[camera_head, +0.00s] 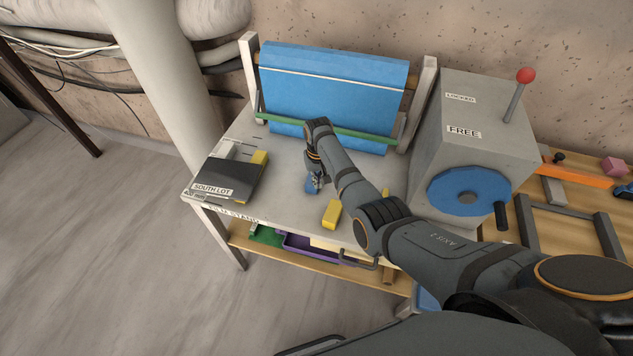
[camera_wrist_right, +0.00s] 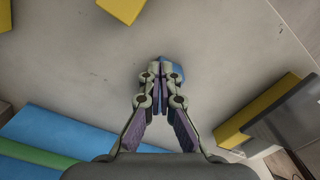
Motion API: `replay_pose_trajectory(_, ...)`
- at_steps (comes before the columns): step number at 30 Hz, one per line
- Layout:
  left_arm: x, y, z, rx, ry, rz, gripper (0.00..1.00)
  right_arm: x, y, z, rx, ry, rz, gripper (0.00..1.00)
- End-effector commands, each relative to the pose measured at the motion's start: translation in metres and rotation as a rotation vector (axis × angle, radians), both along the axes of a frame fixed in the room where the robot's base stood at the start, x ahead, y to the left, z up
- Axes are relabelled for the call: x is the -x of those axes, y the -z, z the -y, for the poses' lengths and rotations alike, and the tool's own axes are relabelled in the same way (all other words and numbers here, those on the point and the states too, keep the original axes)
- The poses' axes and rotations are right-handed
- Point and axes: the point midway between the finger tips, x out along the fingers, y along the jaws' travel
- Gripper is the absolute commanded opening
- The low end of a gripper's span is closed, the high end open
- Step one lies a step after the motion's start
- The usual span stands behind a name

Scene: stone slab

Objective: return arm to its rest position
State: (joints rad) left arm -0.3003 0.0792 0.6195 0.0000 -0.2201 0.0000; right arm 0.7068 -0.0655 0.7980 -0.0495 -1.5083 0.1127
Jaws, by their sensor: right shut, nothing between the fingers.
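My right arm reaches in from the lower right over the film stand (camera_head: 275,207). My right gripper (camera_head: 314,188) points down above the slab, left of a yellow block (camera_head: 331,213). In the right wrist view its fingers (camera_wrist_right: 160,75) are together and hold nothing. A small blue thing (camera_wrist_right: 175,70) shows just beyond the fingertips, partly hidden by them. I cannot tell whether they touch it. My left gripper is not in view.
A blue sheet on a roller (camera_head: 330,85) stands behind the arm. A grey box with a blue wheel (camera_head: 487,110) and red-knobbed lever (camera_head: 525,75) stands right. A dark "South Lot" tray (camera_head: 225,181) and yellow block (camera_head: 259,158) lie left. Open floor lies further left.

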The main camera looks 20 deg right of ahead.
Motion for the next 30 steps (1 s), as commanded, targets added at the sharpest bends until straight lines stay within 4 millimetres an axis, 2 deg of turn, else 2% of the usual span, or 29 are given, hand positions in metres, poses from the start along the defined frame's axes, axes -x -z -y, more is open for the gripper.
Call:
replay_pose_trajectory(1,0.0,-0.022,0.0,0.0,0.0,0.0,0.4,0.0,-0.021,0.002,0.0,0.001,-0.001,0.0)
replay_pose_trajectory(6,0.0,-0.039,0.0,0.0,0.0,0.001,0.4,-0.001,-0.039,0.004,0.0,0.001,-0.002,0.0)
replay_pose_trajectory(17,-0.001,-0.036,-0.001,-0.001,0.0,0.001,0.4,-0.001,-0.036,0.005,0.0,0.001,-0.001,0.0)
replay_pose_trajectory(20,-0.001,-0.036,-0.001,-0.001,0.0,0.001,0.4,0.007,-0.029,0.01,0.003,0.005,0.008,0.0)
replay_pose_trajectory(23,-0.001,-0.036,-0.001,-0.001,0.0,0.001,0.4,0.031,-0.014,0.024,0.011,0.011,0.038,0.0)
replay_pose_trajectory(26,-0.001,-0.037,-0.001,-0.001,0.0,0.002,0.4,0.071,-0.004,0.041,0.029,0.009,0.086,0.0)
replay_pose_trajectory(30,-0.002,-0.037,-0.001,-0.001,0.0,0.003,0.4,0.135,-0.012,0.059,0.058,-0.014,0.157,0.0)
